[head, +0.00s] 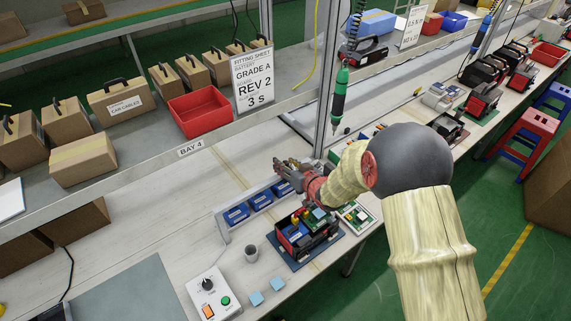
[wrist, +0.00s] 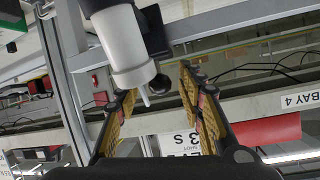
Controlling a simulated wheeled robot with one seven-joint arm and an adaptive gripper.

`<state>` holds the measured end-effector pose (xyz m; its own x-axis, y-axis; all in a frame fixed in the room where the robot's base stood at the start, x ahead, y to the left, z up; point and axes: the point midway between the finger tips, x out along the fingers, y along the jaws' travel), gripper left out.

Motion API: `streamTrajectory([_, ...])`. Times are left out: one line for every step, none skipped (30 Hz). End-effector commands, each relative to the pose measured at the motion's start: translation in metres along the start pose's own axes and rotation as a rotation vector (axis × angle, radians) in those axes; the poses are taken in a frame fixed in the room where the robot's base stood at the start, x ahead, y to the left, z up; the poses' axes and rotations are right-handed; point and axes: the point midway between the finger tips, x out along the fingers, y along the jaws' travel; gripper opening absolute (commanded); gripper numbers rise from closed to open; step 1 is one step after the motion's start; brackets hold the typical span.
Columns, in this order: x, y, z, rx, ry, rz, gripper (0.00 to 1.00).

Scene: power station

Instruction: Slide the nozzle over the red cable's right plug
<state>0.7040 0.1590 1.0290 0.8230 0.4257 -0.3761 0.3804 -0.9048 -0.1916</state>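My gripper (head: 283,170) is above the bench, left of the pale arm sleeve and behind the battery unit (head: 304,238). In the wrist view its two yellow-padded fingers (wrist: 158,82) stand apart, with no object clearly clamped between them. A white cylinder with a grey collar and thin tip (wrist: 125,48) shows near the left fingertip, by dark round parts. I cannot tell for sure whether it is the nozzle. The battery unit has a dark body with red, yellow and blue parts on top. The red cable and its right plug cannot be made out.
A green driver (head: 340,92) hangs behind my arm. A shelf with a red bin (head: 200,112) runs above. The bench's left part is mostly clear.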

Motion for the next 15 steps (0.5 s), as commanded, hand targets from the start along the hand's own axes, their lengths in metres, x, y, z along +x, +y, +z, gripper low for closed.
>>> streamTrajectory([-0.004, 0.001, -0.001, 0.0, 0.001, 0.001, 0.39])
streamTrajectory([-0.007, 0.001, -0.001, 0.0, 0.001, 0.001, 0.39])
streamTrajectory([-0.012, 0.001, -0.001, 0.001, 0.001, 0.002, 0.39])
streamTrajectory([-0.016, 0.001, -0.001, 0.001, 0.001, 0.002, 0.39])
streamTrajectory([-0.021, 0.001, -0.001, 0.001, 0.001, 0.002, 0.39])
streamTrajectory([-0.029, 0.001, -0.001, 0.001, 0.001, 0.002, 0.39])
streamTrajectory([-0.034, 0.001, -0.001, 0.0, 0.001, 0.002, 0.39])
streamTrajectory([-0.041, 0.001, -0.002, 0.0, 0.002, 0.002, 0.39])
streamTrajectory([-0.049, 0.001, -0.001, 0.001, 0.002, 0.002, 0.39])
streamTrajectory([-0.055, 0.001, -0.002, 0.001, 0.003, 0.003, 0.39])
streamTrajectory([-0.061, 0.001, -0.001, 0.001, 0.002, 0.002, 0.39])
streamTrajectory([-0.069, 0.001, -0.002, 0.0, 0.003, 0.002, 0.39])
streamTrajectory([-0.075, 0.001, -0.001, 0.001, 0.002, 0.002, 0.39])
streamTrajectory([-0.08, 0.001, -0.001, 0.001, 0.002, 0.002, 0.39])
streamTrajectory([-0.087, 0.001, -0.001, 0.001, 0.002, 0.003, 0.39])
